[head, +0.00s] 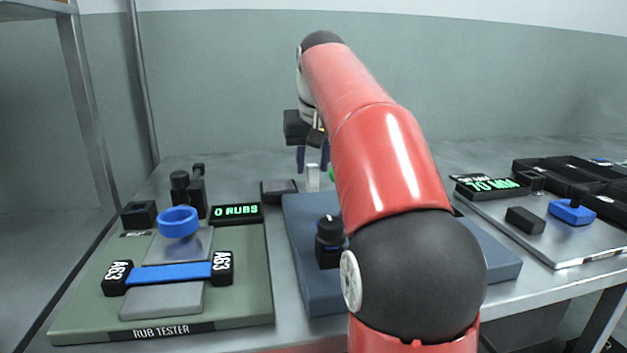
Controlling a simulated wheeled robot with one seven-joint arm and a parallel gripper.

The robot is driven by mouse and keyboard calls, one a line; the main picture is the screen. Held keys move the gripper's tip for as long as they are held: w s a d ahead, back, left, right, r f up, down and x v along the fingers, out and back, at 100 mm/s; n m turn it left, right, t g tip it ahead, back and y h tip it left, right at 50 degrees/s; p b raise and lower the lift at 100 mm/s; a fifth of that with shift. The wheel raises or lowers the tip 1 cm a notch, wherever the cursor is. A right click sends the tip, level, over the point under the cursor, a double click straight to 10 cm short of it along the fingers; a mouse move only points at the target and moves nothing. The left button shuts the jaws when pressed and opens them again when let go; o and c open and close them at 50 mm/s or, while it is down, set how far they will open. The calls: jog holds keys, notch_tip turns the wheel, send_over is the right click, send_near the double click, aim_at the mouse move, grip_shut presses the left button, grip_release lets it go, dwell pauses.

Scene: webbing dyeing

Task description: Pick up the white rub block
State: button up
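A small pale, whitish upright block (313,178), which looks like the white rub block, stands at the back of the table, just beyond the blue-grey mat. My gripper (312,168) points down right above it. Its two dark blue fingers are spread apart, one to each side of the block's top as seen from here. A gap shows between the fingers, with nothing gripped. I cannot tell whether the fingertips are level with the block's top or behind it.
The rub tester (62,318) at left carries a blue ring (179,222) and a blue strap between A63 clamps (118,278). A dark grey block (279,190) sits just left of the white one. My arm hides much of the blue-grey mat (304,235). Black trays (560,172) stand at right.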

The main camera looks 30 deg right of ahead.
aim_at(314, 166)
jog(key=x, duration=0.4)
jog(key=shift+w+d+f+b, duration=0.1)
jog(key=shift+d+f+b, duration=0.1)
jog(key=shift+f+b, duration=0.15)
jog(key=shift+r, duration=0.1)
grip_shut()
